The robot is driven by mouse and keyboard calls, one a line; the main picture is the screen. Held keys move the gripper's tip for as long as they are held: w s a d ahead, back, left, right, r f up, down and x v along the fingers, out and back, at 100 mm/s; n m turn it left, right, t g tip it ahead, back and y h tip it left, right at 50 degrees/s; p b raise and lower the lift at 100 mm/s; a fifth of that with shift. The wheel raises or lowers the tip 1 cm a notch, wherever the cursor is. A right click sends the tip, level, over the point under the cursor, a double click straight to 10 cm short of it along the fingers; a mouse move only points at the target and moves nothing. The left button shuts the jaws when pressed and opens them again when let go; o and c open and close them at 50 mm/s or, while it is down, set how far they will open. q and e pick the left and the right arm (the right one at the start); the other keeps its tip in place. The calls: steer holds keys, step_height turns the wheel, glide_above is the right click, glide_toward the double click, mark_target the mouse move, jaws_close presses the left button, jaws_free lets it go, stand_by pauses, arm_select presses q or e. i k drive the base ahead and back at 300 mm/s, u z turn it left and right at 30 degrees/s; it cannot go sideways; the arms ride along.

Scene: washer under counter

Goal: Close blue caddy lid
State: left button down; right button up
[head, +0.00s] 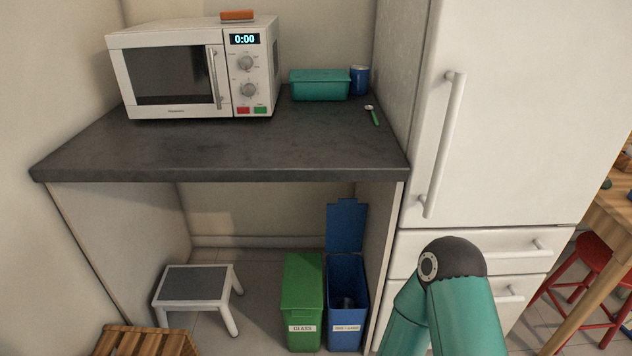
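The blue caddy (346,319) stands on the floor under the counter, at the right side of the opening. Its blue lid (346,225) is open and stands upright at the back of the caddy. Something dark shows inside it, too shaded to name. A label is on its front, too small to read surely. A green and dark arm link of mine is at the lower right, in front of the fridge. Neither gripper is in view.
A green caddy (303,300) labelled GLASS stands left of the blue one, its lid down. A grey-topped step stool (197,284) stands further left. The counter (200,150) overhangs the caddies. The white fridge (520,110) stands to the right; a red stool (590,268) is beyond.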

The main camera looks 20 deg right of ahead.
mark_target(346, 219)
steer(key=u, duration=0.35)
steer(key=i, duration=0.45)
steer(key=z, duration=2)
